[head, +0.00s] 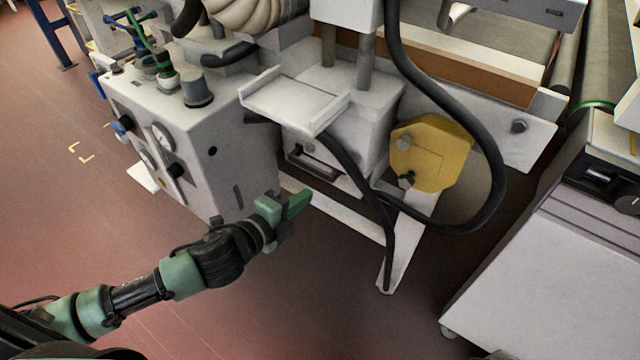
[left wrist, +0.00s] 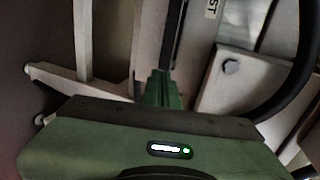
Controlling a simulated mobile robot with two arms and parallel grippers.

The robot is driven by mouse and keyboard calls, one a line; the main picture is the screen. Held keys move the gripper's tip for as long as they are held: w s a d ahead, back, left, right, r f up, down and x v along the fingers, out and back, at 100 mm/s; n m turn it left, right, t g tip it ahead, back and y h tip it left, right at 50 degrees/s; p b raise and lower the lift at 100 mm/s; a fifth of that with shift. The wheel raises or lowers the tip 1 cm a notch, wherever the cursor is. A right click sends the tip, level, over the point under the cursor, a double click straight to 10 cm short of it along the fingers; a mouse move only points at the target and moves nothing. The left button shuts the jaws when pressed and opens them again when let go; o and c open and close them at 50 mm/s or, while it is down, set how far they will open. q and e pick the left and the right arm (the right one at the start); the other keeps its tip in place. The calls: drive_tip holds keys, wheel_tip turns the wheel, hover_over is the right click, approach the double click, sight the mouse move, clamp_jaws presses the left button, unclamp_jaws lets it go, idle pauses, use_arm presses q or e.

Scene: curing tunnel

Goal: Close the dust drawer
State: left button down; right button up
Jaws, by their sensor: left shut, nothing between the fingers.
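The dust drawer (head: 318,166) is a light grey front with a dark recessed handle, low in the grey machine housing under a white tray in the head view. I cannot tell clearly how far it stands out. My left gripper (head: 303,199) is just below and in front of the drawer, apart from it as far as I can see. Its green fingers are shut and empty. In the left wrist view the shut fingers (left wrist: 161,78) point at a pale upright surface with a label partly reading "ST" (left wrist: 213,8). My right gripper is not in view.
A black hose (head: 375,190) hangs just right of the drawer. A yellow cover (head: 432,152) is further right. A grey control box with gauges (head: 180,145) stands on the left. A white floor frame (head: 395,255) runs below. Open floor lies in front.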

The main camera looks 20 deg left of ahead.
sight(325, 175)
use_arm(q)
drive_tip(key=x, duration=0.4)
drive_tip(key=r+x, duration=0.1)
drive_tip(key=x, duration=0.1)
drive_tip(key=shift+w+d+b, duration=0.1)
drive_tip(key=shift+w+b, duration=0.2)
drive_tip(key=shift+b, duration=0.1)
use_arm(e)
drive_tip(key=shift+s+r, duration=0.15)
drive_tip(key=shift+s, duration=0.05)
use_arm(q)
drive_tip(key=shift+w+d+r, duration=0.1)
drive_tip(key=shift+w, duration=0.2)
drive_tip(key=shift+w+d+p, duration=0.35)
drive_tip(key=shift+w+p, duration=0.45)
drive_tip(key=shift+w, duration=0.1)
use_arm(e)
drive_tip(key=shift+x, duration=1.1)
use_arm(q)
drive_tip(key=shift+r, duration=0.1)
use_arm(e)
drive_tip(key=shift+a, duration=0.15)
use_arm(q)
drive_tip(key=shift+a, duration=0.1)
